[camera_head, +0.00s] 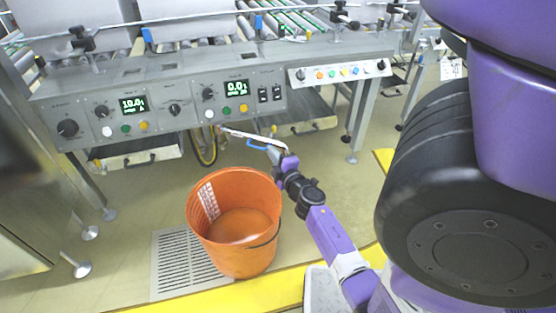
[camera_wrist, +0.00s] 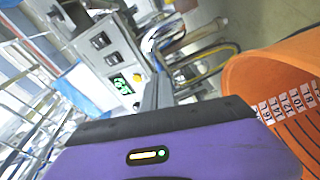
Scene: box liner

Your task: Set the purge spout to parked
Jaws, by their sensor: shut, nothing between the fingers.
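The purge spout appears to be the thin pale pipe (camera_head: 248,138) that sticks out from the machine front below the right-hand control panel, over the back of the orange bucket. A blue handle (camera_head: 258,145) lies along it. In the wrist view a bright curved metal pipe (camera_wrist: 168,38) beyond the fingers may be the same spout. My gripper (camera_head: 284,154) is close to the pipe's outer end in the head view; I cannot tell whether they touch. In the wrist view my gripper (camera_wrist: 156,88) is shut and empty, its dark fingers pointing toward the machine front.
Control panels with knobs and green displays (camera_head: 236,88) line the machine. A yellow hose (camera_head: 206,153) hangs below. Open floor (camera_head: 335,190) lies right of the bucket.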

